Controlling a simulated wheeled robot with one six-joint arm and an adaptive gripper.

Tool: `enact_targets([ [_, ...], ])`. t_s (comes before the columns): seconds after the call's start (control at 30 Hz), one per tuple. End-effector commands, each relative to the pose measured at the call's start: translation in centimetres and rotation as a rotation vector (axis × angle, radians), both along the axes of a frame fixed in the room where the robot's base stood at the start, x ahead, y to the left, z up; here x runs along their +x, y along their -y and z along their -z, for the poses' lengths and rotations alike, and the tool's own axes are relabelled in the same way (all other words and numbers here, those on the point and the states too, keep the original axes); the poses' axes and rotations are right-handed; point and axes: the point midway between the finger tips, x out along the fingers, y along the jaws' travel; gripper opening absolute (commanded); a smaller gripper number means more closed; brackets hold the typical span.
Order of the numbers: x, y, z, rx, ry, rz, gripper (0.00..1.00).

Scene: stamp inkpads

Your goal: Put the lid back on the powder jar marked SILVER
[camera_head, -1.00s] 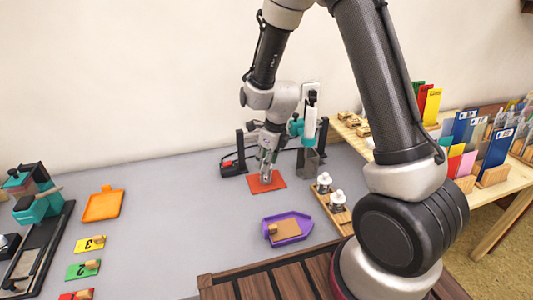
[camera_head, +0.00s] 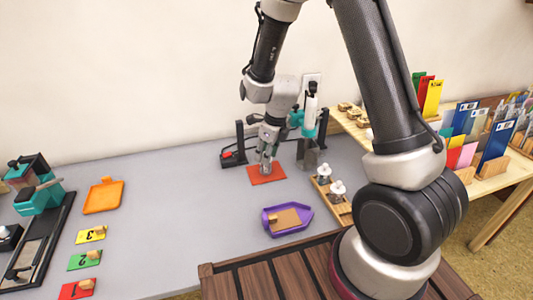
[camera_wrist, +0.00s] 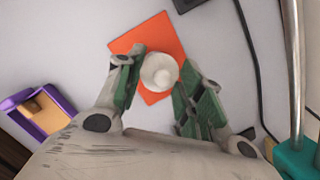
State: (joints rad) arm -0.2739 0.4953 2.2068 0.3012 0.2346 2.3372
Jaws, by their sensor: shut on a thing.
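My gripper (camera_head: 265,168) is low over an orange-red mat (camera_head: 280,173) on the grey table. In the wrist view my gripper (camera_wrist: 158,88) has its fingers on both sides of a white round lid with a small knob (camera_wrist: 160,73), and is shut on it. The orange mat (camera_wrist: 172,34) lies below. I cannot tell whether the lid still touches the mat. Two small jars with white tops stand on a wooden rack, one farther back (camera_head: 323,173) and one nearer (camera_head: 337,190). Their markings are too small to read, so I cannot tell which is SILVER.
A purple tray (camera_head: 307,214) with a tan pad lies in front of the mat. An orange tray (camera_head: 103,196) and coloured number cards (camera_head: 90,235) are at left. The middle-left table is clear.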

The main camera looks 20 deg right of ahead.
Motion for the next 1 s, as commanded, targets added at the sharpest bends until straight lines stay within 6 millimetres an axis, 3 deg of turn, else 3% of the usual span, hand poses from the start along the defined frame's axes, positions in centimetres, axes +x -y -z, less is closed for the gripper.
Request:
enact_targets([
  [0.07, 0.00, 0.00, 0.00, 0.000, 0.000, 0.000, 0.25],
  [0.2, 0.00, 0.00, 0.01, 0.000, 0.000, 0.000, 0.00],
  [1.0, -0.22, 0.26, -0.59, 0.000, 0.000, 0.000, 0.00],
])
